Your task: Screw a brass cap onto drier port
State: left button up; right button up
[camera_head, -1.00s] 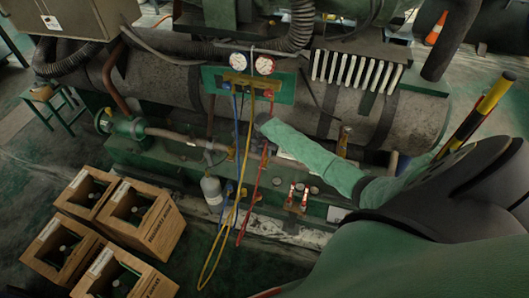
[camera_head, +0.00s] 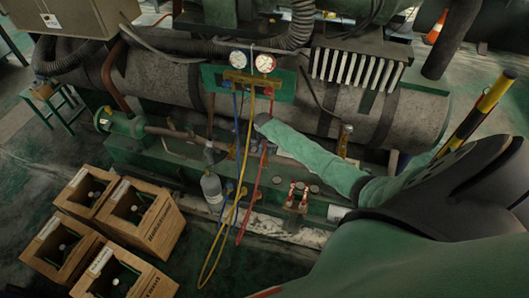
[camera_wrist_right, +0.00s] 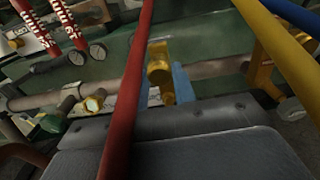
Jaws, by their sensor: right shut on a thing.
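My right arm reaches in from the right in the head view. Its gripper (camera_head: 262,122) is at the gauge hoses and is too small and covered to see well there. A red hose crosses in front and partly covers the left finger. A brass-tipped fitting (camera_wrist_right: 95,102) shows on the pipe to the left, apart from the cap; I cannot tell if it is the drier port. My left gripper is not in view.
A gauge manifold (camera_head: 250,82) hangs above, with yellow (camera_head: 213,255), red (camera_head: 248,215) and blue hoses looping down around my gripper. Several wooden crates (camera_head: 155,232) stand on the floor at lower left. A grey bottle (camera_head: 211,187) stands below the pipe.

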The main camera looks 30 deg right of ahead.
jog(key=shift+f, duration=0.3)
jog(key=shift+r+m+p, duration=0.1)
jog(key=shift+m+p, duration=1.3)
jog(key=shift+p, duration=0.15)
jog(key=shift+m+p, duration=0.35)
jog(key=shift+m, duration=0.15)
